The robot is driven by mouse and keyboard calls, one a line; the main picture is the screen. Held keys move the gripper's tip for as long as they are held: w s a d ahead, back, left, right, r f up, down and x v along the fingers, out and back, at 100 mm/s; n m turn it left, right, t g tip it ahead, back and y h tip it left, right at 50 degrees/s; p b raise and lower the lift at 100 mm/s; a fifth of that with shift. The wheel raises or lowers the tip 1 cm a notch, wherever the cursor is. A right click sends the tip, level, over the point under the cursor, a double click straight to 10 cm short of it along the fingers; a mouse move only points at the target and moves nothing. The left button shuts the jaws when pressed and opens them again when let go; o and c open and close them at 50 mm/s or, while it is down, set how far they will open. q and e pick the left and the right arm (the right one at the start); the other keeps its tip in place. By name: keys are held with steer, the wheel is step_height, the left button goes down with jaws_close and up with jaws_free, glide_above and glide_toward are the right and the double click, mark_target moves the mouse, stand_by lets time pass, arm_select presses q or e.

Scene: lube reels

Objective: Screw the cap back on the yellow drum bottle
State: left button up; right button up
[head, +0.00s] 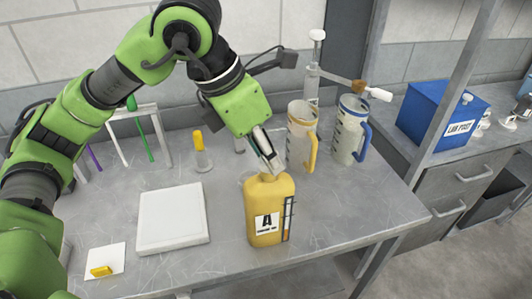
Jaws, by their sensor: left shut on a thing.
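The yellow drum bottle (257,197) stands upright near the front edge of the grey bench, with a white label marked A and a dark level strip on its front. My left gripper (270,165) reaches down from above to the top of the bottle, its fingers angled and shut on the cap at the mouth. The fingers mostly hide the cap, and I cannot tell whether it touches the neck or how it is seated. My right gripper is not in view.
Two measuring jugs, one with a yellow handle (312,152) and one with a blue handle (366,142), stand behind the bottle to the right. A white slab (172,220) lies left. A small yellow piece (101,271) lies on a white card. A blue box (425,107) stands far right.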

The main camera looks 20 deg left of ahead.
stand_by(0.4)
arm_select(q)
steer(key=shift+f+b, duration=0.55)
steer(key=shift+b, duration=0.05)
stand_by(0.3)
steer(key=m+b, duration=0.1)
steer(key=m, duration=0.1)
steer(key=shift+w+m+g+h, duration=0.15)
steer(key=shift+m+g+h, duration=0.15)
steer(key=shift+h, duration=0.1)
steer(key=shift+a+m+g, duration=0.1)
steer(key=shift+m+g, duration=0.3)
steer(key=shift+m, duration=0.9)
steer(key=m+g, duration=0.1)
steer(key=m, duration=0.2)
steer(key=shift+w+h, duration=0.1)
steer(key=shift+h, duration=0.3)
steer(key=shift+m+g+p, duration=0.3)
steer(key=shift+m+g, duration=0.2)
steer(key=shift+m, duration=0.6)
